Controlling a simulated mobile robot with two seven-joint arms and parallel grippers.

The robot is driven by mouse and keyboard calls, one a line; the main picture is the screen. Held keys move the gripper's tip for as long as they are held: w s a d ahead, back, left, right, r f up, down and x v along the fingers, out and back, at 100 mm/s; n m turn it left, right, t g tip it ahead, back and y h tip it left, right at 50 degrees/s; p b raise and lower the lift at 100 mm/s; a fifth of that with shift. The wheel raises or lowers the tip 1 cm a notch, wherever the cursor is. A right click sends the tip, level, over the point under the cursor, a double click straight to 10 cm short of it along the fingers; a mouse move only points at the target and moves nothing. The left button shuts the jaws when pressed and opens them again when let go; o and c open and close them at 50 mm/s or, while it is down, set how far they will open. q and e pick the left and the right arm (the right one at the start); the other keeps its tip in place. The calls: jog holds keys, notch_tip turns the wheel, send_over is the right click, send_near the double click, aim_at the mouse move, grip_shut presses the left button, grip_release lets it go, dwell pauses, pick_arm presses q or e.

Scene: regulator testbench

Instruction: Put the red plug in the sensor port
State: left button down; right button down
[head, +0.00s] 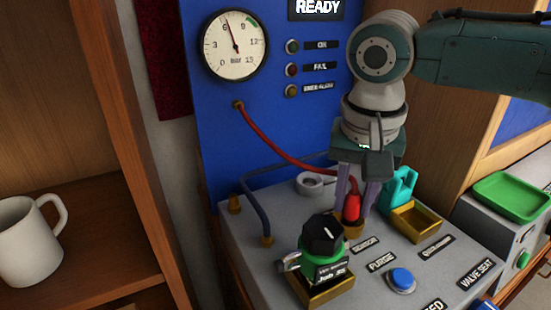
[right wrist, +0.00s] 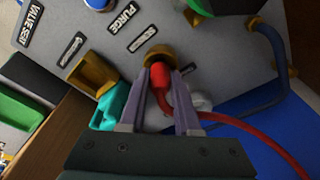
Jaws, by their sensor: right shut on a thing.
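The red plug (head: 353,207) is at the end of a red hose (head: 285,153) that comes from the blue panel. My right gripper (head: 360,205) points down and is shut on the plug. The brass sensor port (head: 352,230) is directly below the plug, behind a small label. In the right wrist view the plug (right wrist: 160,80) sits between the two fingers, and its front end meets the brass port (right wrist: 160,54). I cannot tell how deep it is in the port. My left gripper is not in view.
A black-knobbed regulator (head: 322,238) stands left of the port. A teal part (head: 399,187) and a brass tray (head: 416,220) are close on the right. A blue button (head: 401,279) is in front. A pressure gauge (head: 234,44) is on the panel; a white mug (head: 28,245) is far left.

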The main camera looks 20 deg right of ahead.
aim_at(348, 226)
jog(key=shift+f, duration=0.1)
jog(key=c, duration=0.6)
grip_release()
jog(key=r, duration=0.4)
jog(key=s+r+p, duration=0.1)
jog(key=r, duration=0.3)
jog(key=a+r, duration=0.1)
jog(key=r, duration=0.3)
jog(key=shift+s+a+r, duration=0.1)
jog(key=shift+s, duration=0.05)
